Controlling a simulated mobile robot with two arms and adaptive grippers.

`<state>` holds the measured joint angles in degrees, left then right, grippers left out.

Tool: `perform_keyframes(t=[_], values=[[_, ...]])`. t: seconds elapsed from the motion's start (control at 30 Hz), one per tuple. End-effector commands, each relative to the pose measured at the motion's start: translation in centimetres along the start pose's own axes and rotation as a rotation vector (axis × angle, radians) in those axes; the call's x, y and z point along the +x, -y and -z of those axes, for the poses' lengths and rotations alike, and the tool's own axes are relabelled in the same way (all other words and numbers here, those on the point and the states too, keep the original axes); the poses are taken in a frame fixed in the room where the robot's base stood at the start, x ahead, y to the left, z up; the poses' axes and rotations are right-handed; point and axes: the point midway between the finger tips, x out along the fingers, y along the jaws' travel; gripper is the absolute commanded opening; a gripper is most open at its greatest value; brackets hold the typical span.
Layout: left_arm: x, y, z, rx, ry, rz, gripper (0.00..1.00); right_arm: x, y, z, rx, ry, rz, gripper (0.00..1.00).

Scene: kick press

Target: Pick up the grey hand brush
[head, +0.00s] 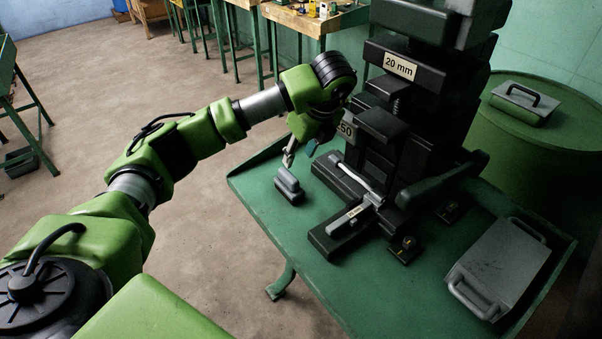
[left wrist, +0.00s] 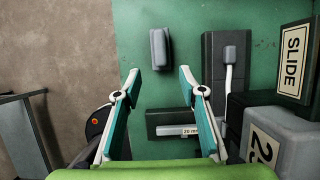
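The grey hand brush (head: 289,187) lies on the green table of the press, near its left edge. In the left wrist view the brush (left wrist: 160,49) shows just beyond my fingertips, roughly in line with the gap between them. My left gripper (head: 301,152) is above the table, a little above and beside the brush, pointing down. In the left wrist view the left gripper (left wrist: 159,82) has its two teal-padded fingers spread wide with nothing between them. My right gripper is not in view.
The black press (head: 400,125) stands close to the right of the brush, with a metal lever (head: 357,178) at its base. A grey plate with handles (head: 500,268) lies at the table's right. A green drum (head: 560,150) stands behind.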

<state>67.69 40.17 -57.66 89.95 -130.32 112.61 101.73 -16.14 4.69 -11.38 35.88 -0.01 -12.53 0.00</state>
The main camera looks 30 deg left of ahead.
Motion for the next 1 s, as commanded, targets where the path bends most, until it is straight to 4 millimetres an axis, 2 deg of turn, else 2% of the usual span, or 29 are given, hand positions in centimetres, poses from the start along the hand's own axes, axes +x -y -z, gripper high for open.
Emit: perform_keyframes(t=[0.1, 0.17, 0.4, 0.5, 0.6, 0.73, 0.83, 1.0], values=[[0.6, -0.2, -0.4, -0.008, 0.008, -0.010, 0.38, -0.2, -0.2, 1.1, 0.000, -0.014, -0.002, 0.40], [1.5, -0.3, -0.4, -0.009, 0.008, -0.012, 0.38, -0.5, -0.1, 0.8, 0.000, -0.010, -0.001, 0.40], [6.2, -0.3, -0.4, -0.007, 0.007, -0.011, 0.38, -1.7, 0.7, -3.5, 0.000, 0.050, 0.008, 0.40], [7.6, -0.2, -0.4, -0.007, 0.007, -0.009, 0.38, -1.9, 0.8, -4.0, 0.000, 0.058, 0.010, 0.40], [8.3, -0.2, -0.4, -0.007, 0.007, -0.007, 0.38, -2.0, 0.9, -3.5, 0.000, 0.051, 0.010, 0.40], [9.1, -0.1, -0.5, -0.006, 0.006, -0.008, 0.38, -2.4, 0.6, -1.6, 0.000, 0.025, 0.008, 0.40], [10.4, 0.1, -0.7, -0.006, 0.006, -0.009, 0.38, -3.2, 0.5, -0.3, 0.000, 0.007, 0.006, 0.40], [12.9, 0.2, -0.8, -0.006, 0.005, -0.009, 0.38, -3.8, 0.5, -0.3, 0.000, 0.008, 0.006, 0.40]])
